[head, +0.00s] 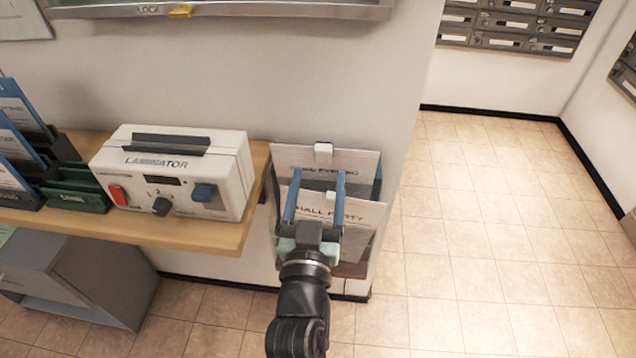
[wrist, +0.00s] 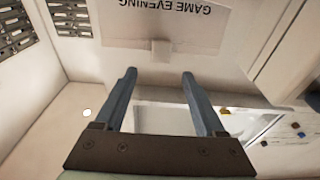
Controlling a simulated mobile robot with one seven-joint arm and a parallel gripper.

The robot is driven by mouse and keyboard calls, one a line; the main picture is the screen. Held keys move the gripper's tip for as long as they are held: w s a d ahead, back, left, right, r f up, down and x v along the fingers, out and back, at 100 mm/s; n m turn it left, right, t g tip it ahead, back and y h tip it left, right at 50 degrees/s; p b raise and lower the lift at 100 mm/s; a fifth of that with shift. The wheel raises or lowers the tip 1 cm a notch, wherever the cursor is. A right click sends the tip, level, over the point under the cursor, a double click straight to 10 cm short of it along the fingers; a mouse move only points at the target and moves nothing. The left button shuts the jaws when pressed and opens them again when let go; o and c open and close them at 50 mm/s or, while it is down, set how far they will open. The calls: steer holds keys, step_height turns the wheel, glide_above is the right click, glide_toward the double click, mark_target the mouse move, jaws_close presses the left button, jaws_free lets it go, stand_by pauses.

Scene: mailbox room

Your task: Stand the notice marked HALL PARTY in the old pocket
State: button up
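The notice marked HALL PARTY (head: 357,216) is a white sheet at the wall by the shelf's right end in the head view. Its left part is hidden behind my gripper. Another notice (head: 352,163) with a white tab (head: 323,152) stands behind and above it; its heading is hard to read. A dark blue holder edge (head: 378,185) shows beside them. My gripper (head: 316,175) is in front of these notices, its two blue fingers apart. In the wrist view the fingers (wrist: 159,75) are spread with nothing held between them. I cannot tell which holder is the old pocket.
A white laminator (head: 180,168) stands on the wooden shelf (head: 215,237), with blue and green holders (head: 75,195) to its left. A grey cabinet (head: 85,285) is below. In the wrist view a GAME EVENING sheet (wrist: 205,25) appears upside down. The tiled floor (head: 470,240) at right is clear.

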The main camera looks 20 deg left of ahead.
steer(key=b+v, duration=0.2)
steer(key=v, duration=1.1)
steer(key=shift+w+r, duration=0.1)
stand_by(0.6)
steer(key=w+d+r+m+t+h, duration=0.1)
steer(key=w+d+r+t, duration=0.1)
steer(key=r, duration=0.6)
steer(key=w+d+r+m+t+h, duration=0.1)
steer(key=w+d+r+h, duration=0.15)
steer(key=r, duration=0.45)
steer(key=w+d+r+m+t, duration=0.1)
steer(key=w+d+r+t, duration=0.15)
steer(key=r, duration=0.55)
steer(key=s+d+r+t+h+p, duration=0.1)
steer(key=r+p, duration=0.5)
steer(key=r, duration=1)
steer(key=s+d+r+t+h+p, duration=0.1)
steer(key=s+d+r+p, duration=0.3)
steer(key=r, duration=1.2)
steer(key=t+p, duration=0.1)
steer(key=p, duration=0.2)
steer(key=shift+s+r, duration=0.35)
